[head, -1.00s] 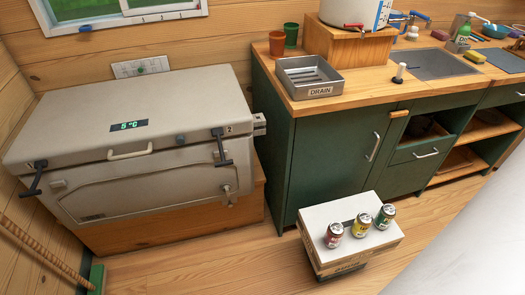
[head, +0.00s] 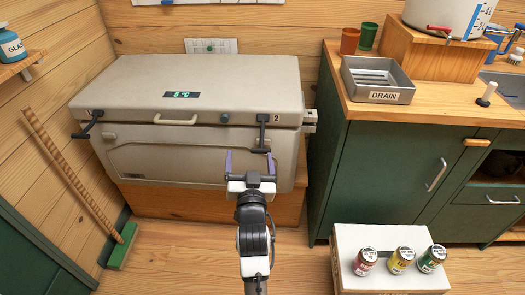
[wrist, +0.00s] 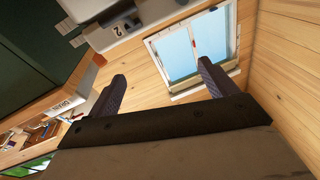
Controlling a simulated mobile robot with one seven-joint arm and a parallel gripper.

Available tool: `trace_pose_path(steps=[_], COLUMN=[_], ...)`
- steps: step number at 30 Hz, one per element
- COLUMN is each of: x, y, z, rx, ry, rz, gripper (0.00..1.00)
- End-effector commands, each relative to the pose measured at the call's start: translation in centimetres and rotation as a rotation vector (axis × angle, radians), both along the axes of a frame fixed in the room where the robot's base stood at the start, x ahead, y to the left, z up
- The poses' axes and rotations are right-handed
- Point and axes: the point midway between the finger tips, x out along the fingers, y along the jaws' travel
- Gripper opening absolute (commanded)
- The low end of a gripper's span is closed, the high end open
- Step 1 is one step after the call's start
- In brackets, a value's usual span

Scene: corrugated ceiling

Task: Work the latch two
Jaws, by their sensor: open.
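A beige cooler (head: 205,75) with a closed lid stands against the back wall. Latch two (head: 262,133), a black handle marked "2", is at the front right of the lid and hangs down the front. Latch one (head: 88,125) is at the front left and sticks outward. My gripper (head: 250,162) is open and empty, with purple fingers pointing toward the cooler's front just below latch two. In the head view the right finger overlaps the latch's lower end; I cannot tell whether they touch. In the wrist view, a plate marked "2" (wrist: 117,31) shows beyond my open fingers.
A green counter (head: 375,170) stands right of the cooler, with a drain tray (head: 378,96) on top. A white box (head: 345,272) carrying several cans is on the floor at front right. A broom (head: 75,175) leans at left.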

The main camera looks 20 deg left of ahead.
Motion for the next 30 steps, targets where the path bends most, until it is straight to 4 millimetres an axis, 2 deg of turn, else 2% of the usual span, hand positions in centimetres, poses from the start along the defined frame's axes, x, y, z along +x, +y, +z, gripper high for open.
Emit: trace_pose_path(steps=[1,3,6,11,24,30], x=[0.2,0.4,0.7,2.2,10.0,12.4], y=[-1.1,-2.1,-2.7,-2.1,0.6,1.6], z=[-2.6,-4.6,-5.7,-5.6,-5.4,-5.6], rx=[-0.012,-0.022,-0.029,-0.029,-0.031,-0.030], ry=[0.053,0.101,0.130,0.132,0.129,0.130], rz=[-0.026,-0.049,-0.063,-0.063,-0.062,-0.061], gripper=[0.85,0.85,0.85,0.85,0.85,0.85])
